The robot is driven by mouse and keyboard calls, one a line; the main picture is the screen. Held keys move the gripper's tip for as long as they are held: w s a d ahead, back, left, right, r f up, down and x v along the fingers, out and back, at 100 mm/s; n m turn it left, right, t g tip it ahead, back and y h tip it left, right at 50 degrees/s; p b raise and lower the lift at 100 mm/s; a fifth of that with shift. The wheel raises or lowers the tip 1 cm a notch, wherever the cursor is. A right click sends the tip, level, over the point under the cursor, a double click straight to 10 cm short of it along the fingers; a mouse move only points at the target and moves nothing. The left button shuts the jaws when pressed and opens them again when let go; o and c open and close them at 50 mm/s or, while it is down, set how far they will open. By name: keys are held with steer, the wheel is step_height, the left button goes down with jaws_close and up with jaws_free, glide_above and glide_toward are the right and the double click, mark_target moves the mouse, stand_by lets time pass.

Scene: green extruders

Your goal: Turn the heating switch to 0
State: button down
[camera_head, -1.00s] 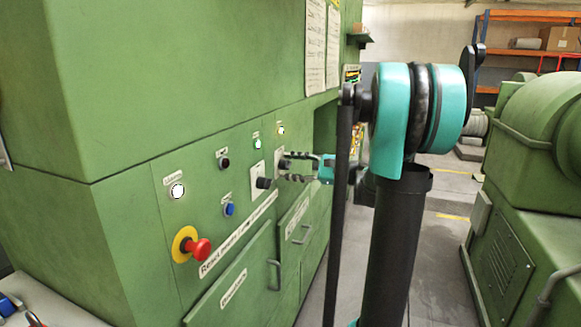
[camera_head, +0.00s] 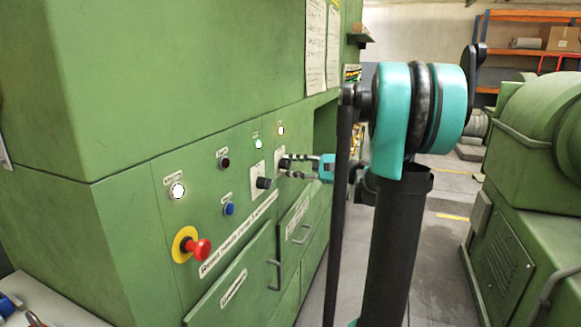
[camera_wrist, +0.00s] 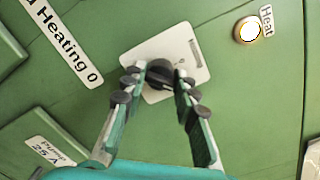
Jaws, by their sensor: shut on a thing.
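The heating switch is a black rotary knob (camera_wrist: 160,76) on a pale square plate (camera_wrist: 140,54) on the green cabinet front. Small marks, one like a 0, show on the plate to the right of the knob. My gripper (camera_wrist: 157,82) has one fingertip on each side of the knob and is shut on it. The fingers partly cover the knob, so its exact pointing cannot be told. In the head view, my gripper (camera_head: 289,168) reaches in from the right to the rightmost knob (camera_head: 284,163).
A lit round lamp (camera_wrist: 247,30) labelled Heat sits right of the switch. A second black knob (camera_head: 263,183), a blue button (camera_head: 229,208) and a red emergency stop (camera_head: 198,249) lie left of my gripper. A green machine (camera_head: 535,170) stands at right, across an aisle.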

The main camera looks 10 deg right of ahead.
steer(key=n, duration=0.5)
steer(key=shift+r, duration=0.1)
steer(key=shift+n+h, duration=0.3)
steer(key=shift+n, duration=2)
steer(key=c, duration=1.2)
jaws_free()
steer(key=shift+d, duration=0.1)
steer(key=v, duration=1.2)
steer(key=shift+s, duration=0.15)
